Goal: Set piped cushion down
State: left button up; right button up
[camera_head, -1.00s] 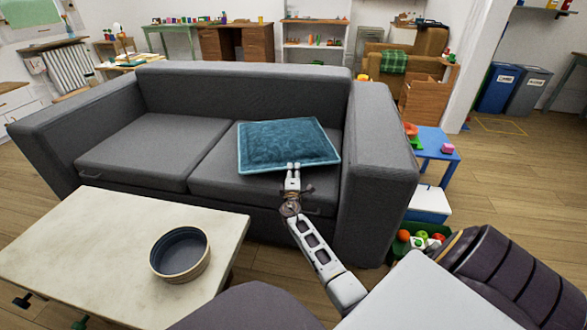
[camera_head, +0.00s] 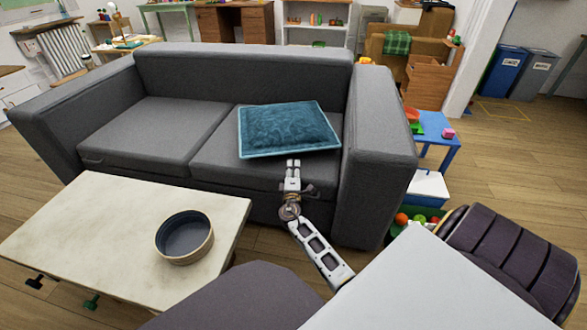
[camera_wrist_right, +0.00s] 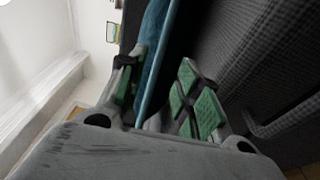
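The piped cushion (camera_head: 288,126) is teal with a lighter piped edge. It lies flat on the right seat of the grey sofa (camera_head: 165,128), near the right armrest. My right gripper (camera_head: 292,163) is just in front of the cushion's front edge, pointing at it. In the right wrist view the fingers of this gripper (camera_wrist_right: 160,82) are spread apart. The cushion's edge (camera_wrist_right: 152,62) shows between them, with space on the right finger's side. My left gripper is not in view.
A pale coffee table (camera_head: 95,235) with a round dark-lined bowl (camera_head: 185,237) stands in front of the sofa. A blue side table (camera_head: 437,140) stands right of the armrest. The sofa's left seat is clear.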

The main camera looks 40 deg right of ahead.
dwell(0.7)
jog(key=s+a+f+m+g+y, duration=0.4)
jog(key=s+a+f+m+y, duration=0.25)
jog(key=s+a+f, duration=0.7)
jog(key=s+a+m+g+y, duration=0.1)
jog(key=s+a+y, duration=0.4)
jog(key=a, duration=0.5)
jog(key=s+a+r+m+g+y, duration=0.1)
jog(key=s+a+y, duration=0.4)
jog(key=s+a, duration=0.5)
jog(key=shift+a+g, duration=0.45)
jog(key=shift+g, duration=0.25)
jog(key=shift+r, duration=0.1)
jog(key=shift+a, duration=0.15)
